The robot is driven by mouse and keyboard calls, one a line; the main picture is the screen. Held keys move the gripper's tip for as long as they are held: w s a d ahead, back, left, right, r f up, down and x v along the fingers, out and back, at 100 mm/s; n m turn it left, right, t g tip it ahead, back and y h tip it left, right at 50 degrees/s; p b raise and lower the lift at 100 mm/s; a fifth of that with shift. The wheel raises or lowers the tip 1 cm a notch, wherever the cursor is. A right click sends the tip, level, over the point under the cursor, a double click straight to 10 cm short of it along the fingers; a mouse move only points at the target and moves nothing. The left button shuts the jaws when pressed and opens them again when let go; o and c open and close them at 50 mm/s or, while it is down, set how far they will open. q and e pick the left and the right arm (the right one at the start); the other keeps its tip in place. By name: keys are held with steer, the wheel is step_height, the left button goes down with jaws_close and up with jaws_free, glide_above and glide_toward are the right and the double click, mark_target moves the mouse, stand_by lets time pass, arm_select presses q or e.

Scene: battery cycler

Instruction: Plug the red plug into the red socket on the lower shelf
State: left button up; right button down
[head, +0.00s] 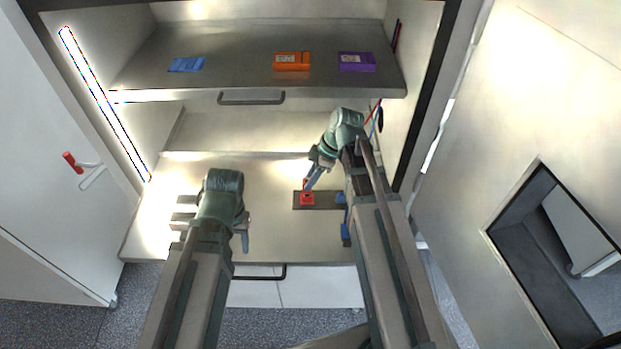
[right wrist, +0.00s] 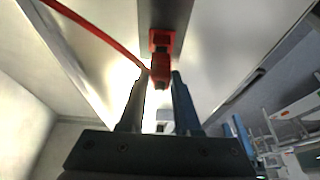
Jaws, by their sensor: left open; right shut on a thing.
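The red socket (head: 307,199) sits at the left end of a dark plate (head: 325,201) on the lower shelf; it also shows in the right wrist view (right wrist: 161,41). My right gripper (head: 309,184) is shut on the red plug (right wrist: 158,73), just above the socket in the head view. The plug overlaps the socket's near side in the right wrist view; I cannot tell whether it has entered. A red cable (right wrist: 95,26) runs from the upper left toward the fingers. My left gripper (head: 244,236) is open and empty above the lower shelf's front left.
The upper shelf (head: 230,62) holds a blue item (head: 187,64), an orange box (head: 291,61) and a purple box (head: 356,61). Cabinet walls and open doors flank the shelves. My right forearm covers the lower shelf's right part. The shelf between my grippers is clear.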

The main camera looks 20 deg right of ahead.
arm_select(q)
steer(key=shift+f+b, duration=0.75)
arm_select(e)
steer(key=shift+f, duration=0.75)
steer(key=c, duration=0.5)
jaws_free()
steer(key=shift+c, duration=0.2)
steer(key=shift+r, duration=0.1)
arm_select(q)
step_height(320, 180, up, 7)
steer(key=p, duration=0.7)
arm_select(e)
steer(key=v, duration=0.7)
steer(key=shift+r, duration=0.15)
steer(key=shift+d, duration=0.1)
